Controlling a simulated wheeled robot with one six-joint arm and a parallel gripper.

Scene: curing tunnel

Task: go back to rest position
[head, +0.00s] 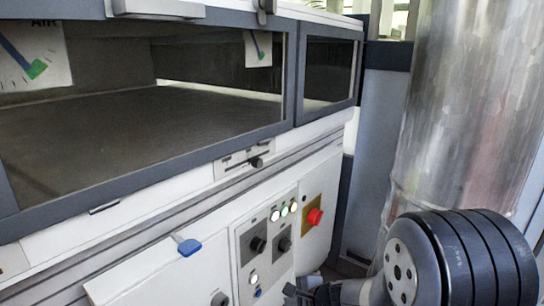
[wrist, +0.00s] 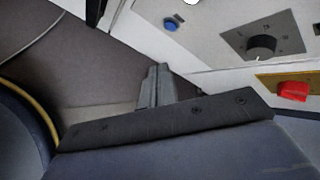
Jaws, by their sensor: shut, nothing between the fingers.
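My gripper (wrist: 156,84) shows in the middle of the wrist view, its dark fingers together with nothing between them. In the head view my gripper (head: 308,291) is low at the bottom edge, partly cut off, in front of the lower part of the control panel (head: 270,236). My arm's large dark joint fills the lower right corner there. I cannot tell how far the fingers are from the panel.
The curing tunnel's long window (head: 140,125) is above the panel. A shiny metal duct (head: 465,110) stands close behind my arm on the right.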

